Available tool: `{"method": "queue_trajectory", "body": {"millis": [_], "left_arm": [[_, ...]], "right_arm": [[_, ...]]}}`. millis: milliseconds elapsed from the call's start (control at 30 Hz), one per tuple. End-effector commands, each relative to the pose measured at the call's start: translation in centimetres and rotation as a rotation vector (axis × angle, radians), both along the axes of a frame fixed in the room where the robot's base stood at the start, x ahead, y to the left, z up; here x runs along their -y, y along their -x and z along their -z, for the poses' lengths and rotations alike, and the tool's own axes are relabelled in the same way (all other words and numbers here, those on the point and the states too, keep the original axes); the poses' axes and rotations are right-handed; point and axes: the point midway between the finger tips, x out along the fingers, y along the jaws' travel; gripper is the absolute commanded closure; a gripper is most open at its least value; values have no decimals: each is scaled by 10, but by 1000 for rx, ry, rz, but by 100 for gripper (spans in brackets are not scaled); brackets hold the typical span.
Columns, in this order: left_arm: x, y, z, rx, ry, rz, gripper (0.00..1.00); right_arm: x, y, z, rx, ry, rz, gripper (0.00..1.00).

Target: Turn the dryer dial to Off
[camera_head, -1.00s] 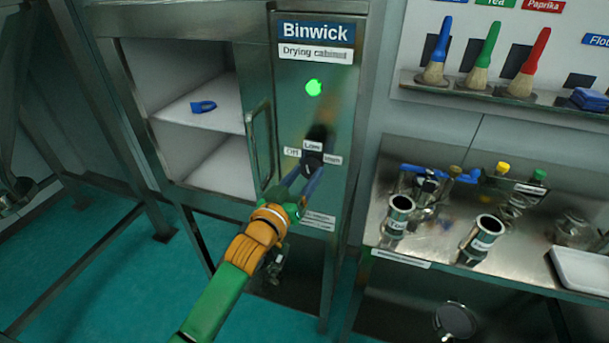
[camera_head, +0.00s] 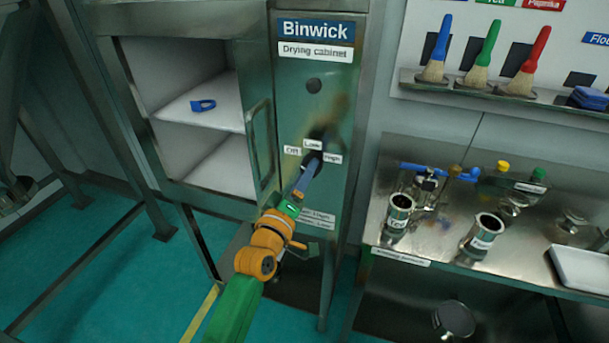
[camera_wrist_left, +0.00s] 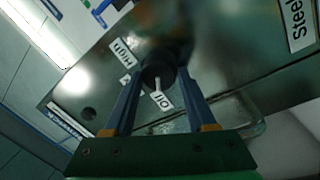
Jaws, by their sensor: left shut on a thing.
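The drying cabinet's (camera_head: 316,118) black dial (camera_head: 314,158) sits on its front panel, among labels Off (camera_head: 292,151), Low (camera_head: 312,143) and High (camera_head: 332,158). My left gripper (camera_head: 309,172) comes from below and is shut on the dial, which it partly hides. In the left wrist view the dial (camera_wrist_left: 156,74) lies between the two blue fingertips. Its white mark points towards the Off label (camera_wrist_left: 161,100). The round lamp (camera_head: 314,86) above the dial is dark. My right gripper is not in view.
The cabinet's compartment stands open left of the panel, with a blue item (camera_head: 203,105) on its upper shelf. A vertical handle (camera_head: 261,150) stands close left of the dial. A steel bench (camera_head: 440,225) with labelled metal cups is at the right, below a brush rack (camera_head: 500,92).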

Motion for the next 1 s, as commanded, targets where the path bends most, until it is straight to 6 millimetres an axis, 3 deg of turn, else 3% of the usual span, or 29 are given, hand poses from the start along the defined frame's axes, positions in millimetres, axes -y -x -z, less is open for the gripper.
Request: {"method": "queue_trajectory", "body": {"millis": [700, 733, 833, 1000], "left_arm": [[0, 0, 0, -22, 70, 0, 99], [0, 0, 0, -22, 70, 0, 41], [0, 0, 0, -22, 70, 0, 14], [0, 0, 0, -22, 69, 0, 14]], "right_arm": [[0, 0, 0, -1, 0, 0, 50], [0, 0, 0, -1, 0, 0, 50], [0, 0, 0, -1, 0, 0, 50], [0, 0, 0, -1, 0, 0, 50]]}}
